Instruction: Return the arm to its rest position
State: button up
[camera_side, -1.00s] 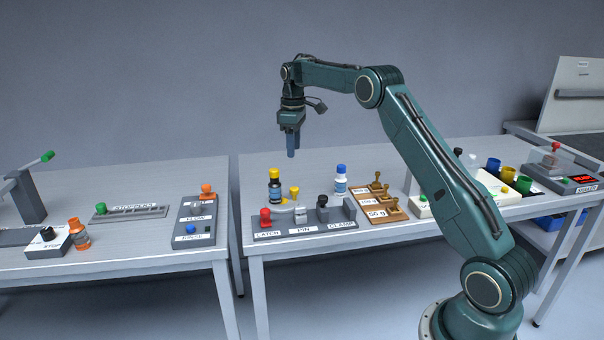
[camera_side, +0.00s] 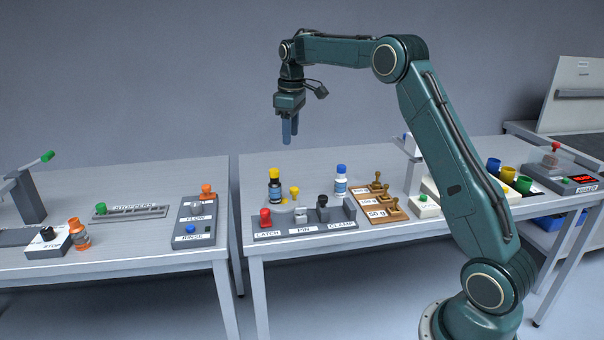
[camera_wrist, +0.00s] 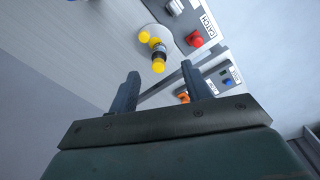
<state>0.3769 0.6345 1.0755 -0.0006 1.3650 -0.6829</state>
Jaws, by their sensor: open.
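My gripper (camera_side: 290,130) hangs in the air with its fingers pointing down, well above the middle table (camera_side: 330,245). In the wrist view my gripper (camera_wrist: 165,92) has its two fingers apart with nothing between them. My upper arm rises from the base at the lower right, and the forearm reaches left, roughly level. Nothing touches the gripper.
Below the gripper are a yellow-capped bottle (camera_side: 274,187), a blue-capped bottle (camera_side: 341,180) and a CATCH/PIN/CLAMP panel (camera_side: 300,230). Brass weights sit on a wooden board (camera_side: 392,213). A FLOW panel (camera_side: 196,222) lies on the left table. The air around the gripper is clear.

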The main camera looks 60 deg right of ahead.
jog(key=s+a+r+m+t, duration=0.1)
jog(key=s+a+r, duration=0.4)
jog(key=s+a, duration=0.25)
jog(key=s+a+r+m+t, duration=0.1)
jog(key=s+a+r, duration=0.3)
jog(key=s+a, duration=0.4)
jog(key=s+a+f+t, duration=0.1)
jog(key=s+a+f, duration=0.1)
jog(key=s, duration=0.7)
jog(key=s+a+f+m+t, duration=0.1)
jog(key=s+a+f, duration=0.2)
jog(key=s, duration=0.7)
jog(key=shift+s+a+f+m+t, duration=0.2)
jog(key=shift+f+m+t, duration=0.15)
jog(key=shift+f, duration=0.6)
